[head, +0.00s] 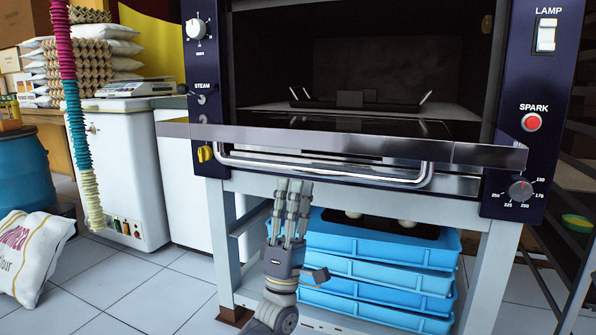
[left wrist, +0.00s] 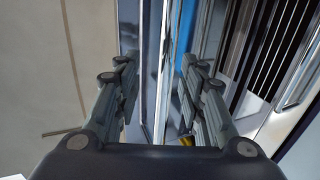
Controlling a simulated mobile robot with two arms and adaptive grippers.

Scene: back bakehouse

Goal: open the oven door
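The oven (head: 508,60) stands in the middle and right of the head view. Its door (head: 340,137) is folded down to about horizontal, seen nearly edge-on, and the dark chamber (head: 400,60) is open to view. The door's chrome bar handle (head: 325,172) runs along below its front edge. My left gripper (head: 293,188) is just below the handle, fingers pointing up. In the left wrist view its fingers (left wrist: 157,95) are apart with nothing held between them. Whether the fingertips touch the handle or door, I cannot tell. My right gripper is not in view.
Blue stacked crates (head: 375,270) sit under the oven within its grey stand (head: 485,275). A white chest cabinet (head: 120,170), a flour sack (head: 32,255) and a blue barrel (head: 22,170) stand at left. The tiled floor (head: 130,290) at front left is clear.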

